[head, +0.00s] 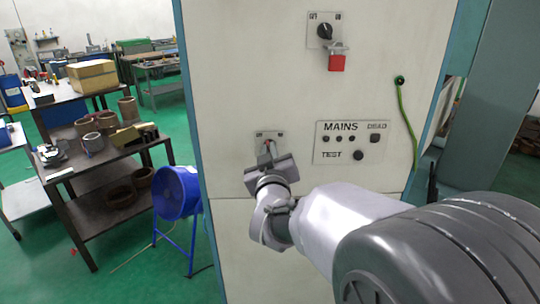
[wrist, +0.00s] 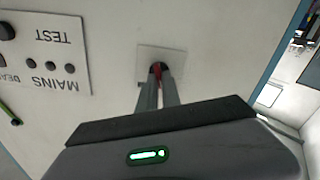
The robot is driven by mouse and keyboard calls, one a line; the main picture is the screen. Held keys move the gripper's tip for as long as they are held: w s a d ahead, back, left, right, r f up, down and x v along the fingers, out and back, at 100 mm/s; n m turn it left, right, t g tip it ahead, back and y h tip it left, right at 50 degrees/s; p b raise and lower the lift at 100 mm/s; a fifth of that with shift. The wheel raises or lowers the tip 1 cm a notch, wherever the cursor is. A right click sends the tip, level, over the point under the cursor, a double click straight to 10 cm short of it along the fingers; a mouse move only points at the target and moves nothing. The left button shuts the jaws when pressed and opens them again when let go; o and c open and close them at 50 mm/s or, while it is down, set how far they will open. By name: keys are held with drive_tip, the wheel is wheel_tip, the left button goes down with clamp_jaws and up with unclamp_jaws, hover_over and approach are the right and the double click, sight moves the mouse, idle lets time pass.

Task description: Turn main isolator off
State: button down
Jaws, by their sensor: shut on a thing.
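A small plate (head: 277,136) on the pale cabinet front carries a rotary switch with a red handle, which appears to be the main isolator. My gripper (head: 266,150) is at this plate, its fingers pointing at the cabinet. In the wrist view the gripper (wrist: 160,80) is shut on the red handle (wrist: 157,70), with the plate (wrist: 178,60) right behind it. The fingers hide most of the handle, so its exact angle is unclear.
Above is a second switch (head: 324,31) with a black knob and a red padlock (head: 337,62). Right of my gripper is a MAINS/DEAD/TEST panel (head: 340,140). A green cable (head: 408,115) hangs farther right. A blue drum fan (head: 177,192) and a loaded bench (head: 110,155) stand left.

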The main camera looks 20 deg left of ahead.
drive_tip(key=shift+n, duration=1)
drive_tip(key=c, duration=1.5)
unclamp_jaws()
drive_tip(key=shift+c, duration=0.2)
drive_tip(key=v, duration=1.7)
drive_tip(key=shift+s, duration=0.2)
